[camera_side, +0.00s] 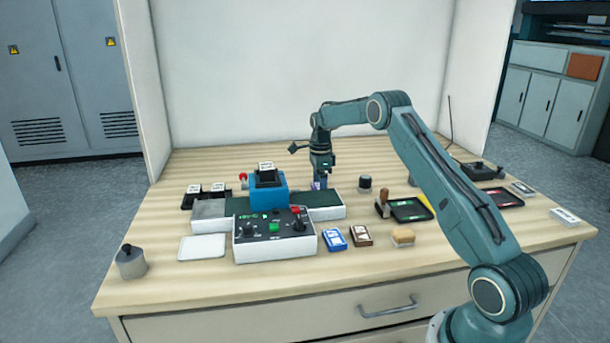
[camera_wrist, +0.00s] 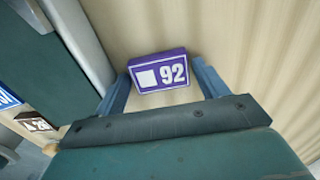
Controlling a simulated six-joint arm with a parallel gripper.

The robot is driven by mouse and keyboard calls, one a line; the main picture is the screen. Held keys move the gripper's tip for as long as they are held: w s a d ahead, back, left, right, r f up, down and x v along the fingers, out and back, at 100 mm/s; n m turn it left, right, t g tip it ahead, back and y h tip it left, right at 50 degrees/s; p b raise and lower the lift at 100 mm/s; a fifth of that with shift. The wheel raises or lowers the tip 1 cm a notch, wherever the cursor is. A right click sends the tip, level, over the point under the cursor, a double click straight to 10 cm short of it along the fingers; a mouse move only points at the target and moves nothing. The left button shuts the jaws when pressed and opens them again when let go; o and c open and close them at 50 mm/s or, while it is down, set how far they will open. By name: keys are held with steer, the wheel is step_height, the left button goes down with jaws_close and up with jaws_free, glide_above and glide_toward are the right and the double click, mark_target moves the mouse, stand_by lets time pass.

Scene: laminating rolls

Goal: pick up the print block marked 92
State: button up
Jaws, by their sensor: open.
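The print block marked 92 (camera_wrist: 158,72) is purple with a white square and white digits. In the wrist view it lies on the wooden table, between and just beyond my fingertips. My gripper (camera_wrist: 162,82) is open, with one finger on each side of the block; I cannot tell whether either touches it. In the side view my gripper (camera_side: 319,186) points down at the table behind the green conveyor, and only a small purple patch of the block (camera_side: 315,186) shows there.
The conveyor (camera_side: 325,207) with its blue press (camera_side: 268,192) and control box (camera_side: 274,240) stands close in front and to the left. A blue block (camera_side: 334,239) and a brown block (camera_side: 361,236) lie at the front. A dark round stamp (camera_side: 365,183) stands to the right.

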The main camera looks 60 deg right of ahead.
stand_by(0.3)
steer(key=c, duration=0.7)
steer(key=shift+c, duration=0.2)
steer(key=shift+r, duration=0.15)
step_height(320, 180, up, 20)
stand_by(0.5)
stand_by(0.5)
